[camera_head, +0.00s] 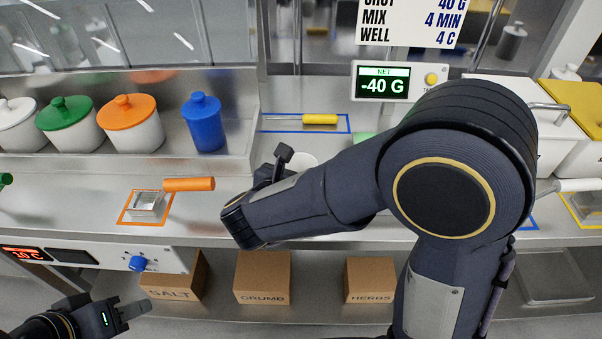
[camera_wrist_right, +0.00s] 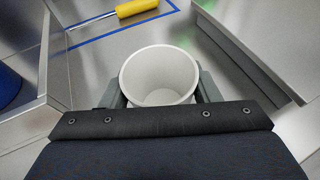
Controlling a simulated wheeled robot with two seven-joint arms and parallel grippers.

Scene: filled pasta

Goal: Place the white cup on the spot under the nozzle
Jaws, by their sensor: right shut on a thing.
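The white cup (camera_wrist_right: 160,72) is upright and open at the top in the right wrist view, and looks empty. My right gripper (camera_wrist_right: 161,90) has a finger on each side of the cup and is shut on it. In the head view only a pale part of the cup (camera_head: 302,160) shows behind my right wrist, above the steel counter. My right arm hides much of the counter's middle and right. I cannot make out the nozzle or the spot under it. My left gripper (camera_head: 132,311) is low at the left, away from the cup; its finger gap does not show clearly.
A yellow-handled tool (camera_head: 319,119) lies in a blue outline behind the cup. A blue lidded jar (camera_head: 204,122) and several other jars stand at left. An orange-handled tool (camera_head: 188,184) lies near the front. A display (camera_head: 384,83) reads -40 G. Boxes sit below the counter.

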